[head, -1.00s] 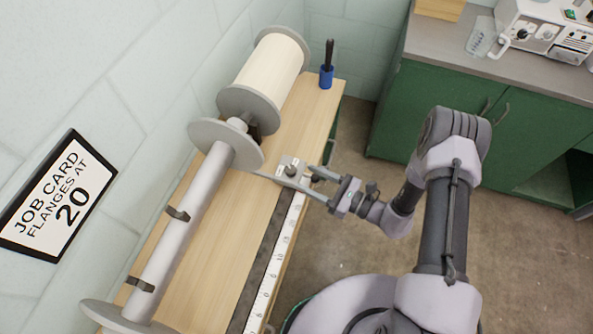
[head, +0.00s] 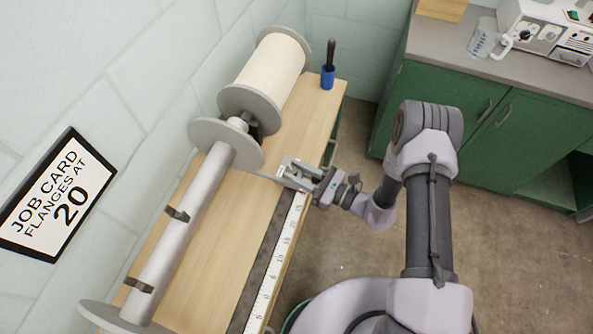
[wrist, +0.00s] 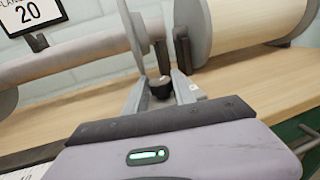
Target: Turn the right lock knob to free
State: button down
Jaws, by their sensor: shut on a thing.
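The right lock knob (wrist: 160,87) shows in the wrist view as a small dark round knob with a paler top. My gripper (wrist: 160,92) has one finger on each side of it and is shut on it. In the head view my gripper (head: 292,173) reaches in from the right to the grey slide block (head: 286,163) at the far end of the ruler. The fingers hide most of the knob there, and I cannot tell how far it is turned.
A grey bar with end flanges (head: 226,142) lies along the wall, with a cream wound spool (head: 272,70) behind it. The white ruler (head: 275,252) runs along the bench's right edge. A blue holder (head: 328,77) stands at the far corner. The bench middle (head: 225,235) is clear.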

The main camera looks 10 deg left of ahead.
jog(key=n+g+b, duration=0.1)
jog(key=g+b, duration=0.1)
jog(key=shift+w+f+n+g+y, duration=0.2)
jog(key=shift+n+g+y, duration=0.1)
jog(key=shift+n+g, duration=0.1)
jog(key=n+g+b, duration=0.1)
jog(key=g+b, duration=0.1)
jog(key=n+g+b, duration=0.2)
jog(key=g, duration=0.1)
jog(key=shift+w+f+b, duration=0.15)
jog(key=shift+w+b, duration=0.05)
jog(key=shift+b, duration=0.2)
jog(key=n+g+h+b, duration=0.1)
jog(key=n+g+b, duration=0.1)
jog(key=g+b, duration=0.1)
jog(key=shift+w+n+g, duration=0.1)
jog(key=shift+n+g, duration=0.3)
jog(key=shift+w+r+n+g+h+b, duration=0.1)
jog(key=shift+r+n+g+h+b, duration=0.15)
jog(key=shift+n+g+h+b, duration=0.5)
jog(key=shift+g, duration=0.25)
jog(key=shift+r, duration=0.1)
jog(key=c, duration=1)
grip_release()
jog(key=shift+c, duration=0.2)
